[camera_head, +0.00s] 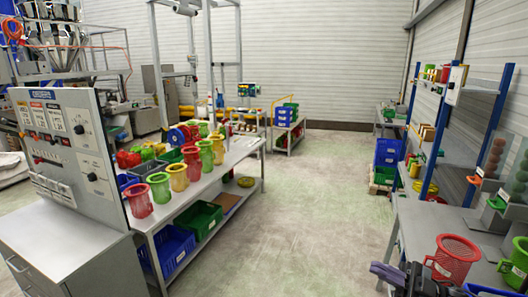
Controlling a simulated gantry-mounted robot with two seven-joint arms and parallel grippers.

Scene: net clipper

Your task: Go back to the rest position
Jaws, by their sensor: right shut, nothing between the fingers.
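My right gripper (386,272) shows at the bottom right of the head view, dark and partly cut off by the lower edge. Its fingers point left, and it is shut and empty. It is in front of the left edge of the right workbench (424,222), near a red mesh basket (452,257) standing there. I cannot tell the gap between gripper and bench. My left gripper is not in view.
A left table (205,178) holds several red, yellow and green baskets, with blue (168,250) and green (198,218) crates on its shelf. A control panel (72,140) stands at left. A green basket (515,262) is on the right bench. The floor between is clear.

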